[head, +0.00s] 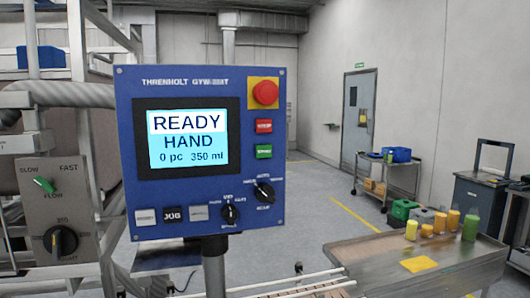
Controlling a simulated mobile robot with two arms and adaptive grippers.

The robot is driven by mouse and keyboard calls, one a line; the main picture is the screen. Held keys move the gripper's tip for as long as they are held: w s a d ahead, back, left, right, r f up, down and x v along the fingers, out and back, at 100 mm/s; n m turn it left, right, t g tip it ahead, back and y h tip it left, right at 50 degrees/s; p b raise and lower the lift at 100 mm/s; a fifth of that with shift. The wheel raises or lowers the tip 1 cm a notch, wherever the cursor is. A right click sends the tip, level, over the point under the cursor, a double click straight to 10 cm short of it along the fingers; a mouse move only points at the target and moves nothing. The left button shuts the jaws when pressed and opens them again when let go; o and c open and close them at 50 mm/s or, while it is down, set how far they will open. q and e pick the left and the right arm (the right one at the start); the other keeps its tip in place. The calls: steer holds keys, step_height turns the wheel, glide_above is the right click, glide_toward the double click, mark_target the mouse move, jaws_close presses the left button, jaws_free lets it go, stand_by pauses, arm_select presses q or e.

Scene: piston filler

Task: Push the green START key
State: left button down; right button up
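The green START key (264,151) is on the right side of the blue control panel (205,255), below a red key (264,126) and the red mushroom button (265,92) on its yellow plate. The lettering on the green key is too small to read surely. The panel's screen (187,139) shows READY, HAND, 0 pc and 350 ml. Nothing covers the green key. Neither of my grippers is in the head view.
Below the screen are small keys (172,214) and two black rotary knobs (264,193). A metal table (365,252) with yellow and green containers stands right. The floor behind is open.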

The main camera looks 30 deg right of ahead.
steer(key=shift+d, duration=0.15)
jaws_close()
stand_by(1.0)
